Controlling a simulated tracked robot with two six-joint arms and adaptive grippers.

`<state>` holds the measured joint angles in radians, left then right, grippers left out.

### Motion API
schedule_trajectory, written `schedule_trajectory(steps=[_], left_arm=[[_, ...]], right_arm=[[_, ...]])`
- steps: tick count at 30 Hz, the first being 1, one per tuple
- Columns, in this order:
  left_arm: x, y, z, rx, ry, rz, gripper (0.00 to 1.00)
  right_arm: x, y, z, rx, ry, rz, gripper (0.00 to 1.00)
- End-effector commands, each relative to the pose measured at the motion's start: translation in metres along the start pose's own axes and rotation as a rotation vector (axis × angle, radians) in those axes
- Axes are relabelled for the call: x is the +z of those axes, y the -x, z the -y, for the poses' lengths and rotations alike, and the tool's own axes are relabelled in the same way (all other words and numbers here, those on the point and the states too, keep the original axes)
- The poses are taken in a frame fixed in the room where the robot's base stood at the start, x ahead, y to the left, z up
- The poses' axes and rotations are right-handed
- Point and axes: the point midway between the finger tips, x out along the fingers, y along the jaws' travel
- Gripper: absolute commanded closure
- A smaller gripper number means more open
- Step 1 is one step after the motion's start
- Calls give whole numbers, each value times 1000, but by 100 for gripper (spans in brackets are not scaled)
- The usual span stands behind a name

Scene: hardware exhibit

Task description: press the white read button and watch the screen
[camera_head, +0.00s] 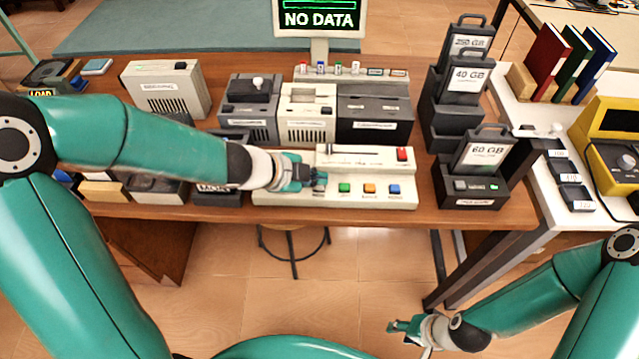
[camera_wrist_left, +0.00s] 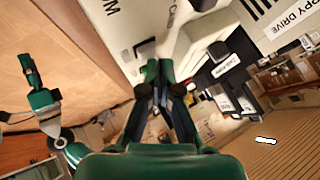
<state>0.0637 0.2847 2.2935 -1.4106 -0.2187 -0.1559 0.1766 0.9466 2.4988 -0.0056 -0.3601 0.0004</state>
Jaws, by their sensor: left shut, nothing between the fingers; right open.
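The screen (camera_head: 319,18) stands at the top middle of the head view and reads "NO DATA" in white on black. A low cream console (camera_head: 410,202) at the table's front edge bears green, orange and blue buttons, with a red one (camera_head: 403,154) behind them. I cannot make out a white read button; my left gripper covers the console's left part. My left gripper (camera_head: 318,182) is shut and empty, at the console left of the green button (camera_head: 344,188). I cannot tell whether it touches. My right gripper (camera_head: 393,326) is open and empty, low over the floor.
Behind the console stand drive boxes (camera_head: 307,112) and a row of small coloured drives (camera_head: 340,69). Black cartridges marked 60 GB (camera_head: 485,155) and 40 GB (camera_head: 467,76) stand to the right. A white side table (camera_head: 522,120) holds books and a yellow device (camera_head: 612,150).

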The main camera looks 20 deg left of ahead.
Motion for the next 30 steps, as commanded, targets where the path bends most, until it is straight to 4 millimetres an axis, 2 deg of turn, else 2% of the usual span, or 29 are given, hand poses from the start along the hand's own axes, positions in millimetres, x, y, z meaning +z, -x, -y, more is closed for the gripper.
schedule_trajectory(steps=[19,30], left_arm=[[4,-6,-4,1,1,0,100],[2,-3,-2,1,0,0,100]], right_arm=[[0,-7,-2,0,0,0,59],[0,-3,-1,0,0,0,59]])
